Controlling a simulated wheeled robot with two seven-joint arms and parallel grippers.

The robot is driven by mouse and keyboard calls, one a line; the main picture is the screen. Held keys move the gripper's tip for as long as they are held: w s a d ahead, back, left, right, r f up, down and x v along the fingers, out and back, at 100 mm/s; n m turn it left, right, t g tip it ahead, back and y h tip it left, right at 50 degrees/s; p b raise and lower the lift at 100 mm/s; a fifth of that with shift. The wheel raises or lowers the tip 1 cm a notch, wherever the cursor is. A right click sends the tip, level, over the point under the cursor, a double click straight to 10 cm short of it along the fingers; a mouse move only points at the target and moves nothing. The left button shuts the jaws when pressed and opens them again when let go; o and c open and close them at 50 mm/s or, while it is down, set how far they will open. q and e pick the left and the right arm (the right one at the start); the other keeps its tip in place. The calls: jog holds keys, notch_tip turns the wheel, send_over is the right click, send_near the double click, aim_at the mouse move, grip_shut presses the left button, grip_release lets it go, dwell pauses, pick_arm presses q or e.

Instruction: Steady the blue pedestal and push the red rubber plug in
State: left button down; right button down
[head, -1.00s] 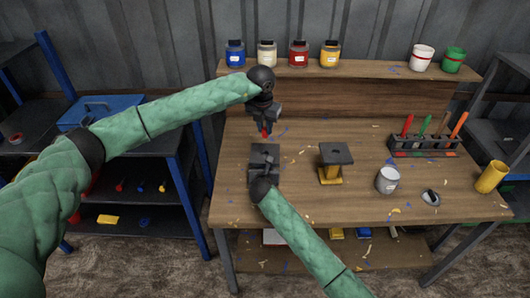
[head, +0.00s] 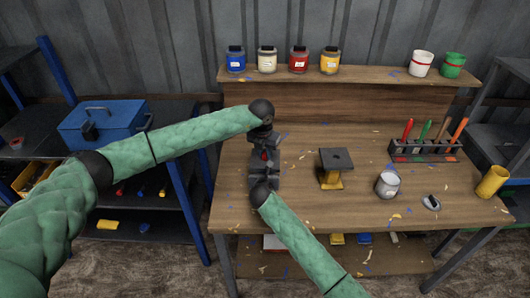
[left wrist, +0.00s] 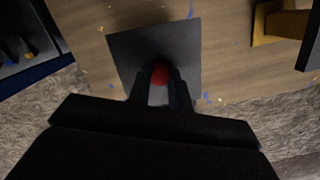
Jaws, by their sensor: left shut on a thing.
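My left gripper (head: 264,152) is shut on the red rubber plug (head: 264,156), over the pedestal on the left of the bench. In the left wrist view the plug (left wrist: 160,74) shows between the fingers, over the pedestal's dark square top plate (left wrist: 185,45). I cannot tell whether its lower end touches the plate or is in a hole. The pedestal's blue part is hidden behind my grippers and arms. My right gripper (head: 263,182) is low at the pedestal's near side. Its fingers are too hidden to tell whether they grip it.
A yellow pedestal (head: 331,178) with a dark top stands to the right. Farther right are a grey-white cup (head: 388,184), a marker rack (head: 425,150) and a yellow cup (head: 491,180). Jars line the back shelf (head: 380,72). Small chips litter the wooden bench (head: 360,210).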

pick_arm(q)
jog(key=shift+f, duration=0.1)
jog(key=c, duration=1.3)
grip_release()
jog(key=r, duration=0.4)
jog(key=s+r, duration=0.1)
jog(key=r, duration=0.7)
jog(key=shift+s+a, duration=0.35)
pick_arm(e)
jog(key=c, duration=0.8)
grip_release()
jog(key=shift+o, duration=0.2)
